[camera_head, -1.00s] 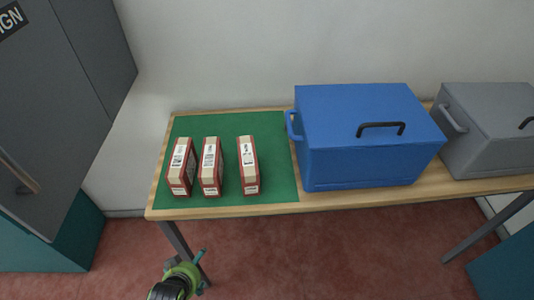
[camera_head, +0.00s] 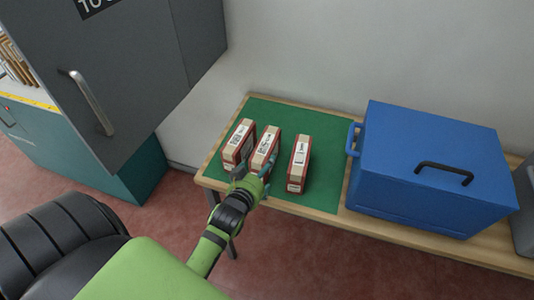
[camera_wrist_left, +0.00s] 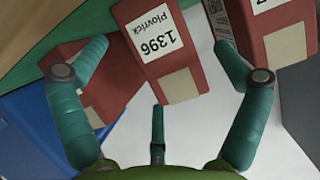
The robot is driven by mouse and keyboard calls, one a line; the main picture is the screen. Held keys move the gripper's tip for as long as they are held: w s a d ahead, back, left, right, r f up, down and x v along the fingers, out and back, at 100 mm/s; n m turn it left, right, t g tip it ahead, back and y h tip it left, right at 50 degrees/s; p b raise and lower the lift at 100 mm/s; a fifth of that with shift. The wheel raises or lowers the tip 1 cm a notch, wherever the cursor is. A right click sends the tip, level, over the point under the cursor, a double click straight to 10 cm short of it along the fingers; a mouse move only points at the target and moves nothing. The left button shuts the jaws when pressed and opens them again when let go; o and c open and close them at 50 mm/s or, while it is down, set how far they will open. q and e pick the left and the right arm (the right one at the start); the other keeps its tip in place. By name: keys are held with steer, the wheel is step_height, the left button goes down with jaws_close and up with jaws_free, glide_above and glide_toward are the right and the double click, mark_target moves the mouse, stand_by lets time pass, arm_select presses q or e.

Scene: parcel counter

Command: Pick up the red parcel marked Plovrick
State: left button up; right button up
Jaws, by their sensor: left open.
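Three red parcels with tan tape and white labels stand in a row on a green mat (camera_head: 325,198). In the left wrist view the middle one reads "1396 Plovrick" (camera_wrist_left: 125,15); it appears to be the middle parcel (camera_head: 266,145) in the head view. The left parcel (camera_head: 239,142) and right parcel (camera_head: 299,160) stand on either side. My left gripper (camera_head: 255,172) is open and empty at the near end of the middle parcel. In the wrist view its fingers (camera_wrist_left: 160,48) spread to either side of the Plovrick parcel; contact cannot be told. My right gripper is out of view.
A blue lidded box (camera_head: 430,165) with handles stands right of the mat on the wooden table (camera_head: 400,235). A grey box (camera_head: 526,215) is at the right edge. A dark grey cabinet (camera_head: 130,70) stands at the left. Gaps between parcels are narrow, tightest at the left.

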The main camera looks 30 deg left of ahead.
mark_target(268, 145)
arm_select(q)
steer(key=x, duration=0.2)
steer(key=r+p+x, duration=0.1)
steer(key=x, duration=0.1)
steer(key=shift+w+a+f, duration=0.15)
steer(key=shift+w+a, duration=0.05)
steer(key=shift+w, duration=0.2)
steer(key=shift+w+f, duration=0.3)
steer(key=shift+w, duration=0.15)
steer(key=shift+r, duration=0.1)
steer(key=c, duration=1.5)
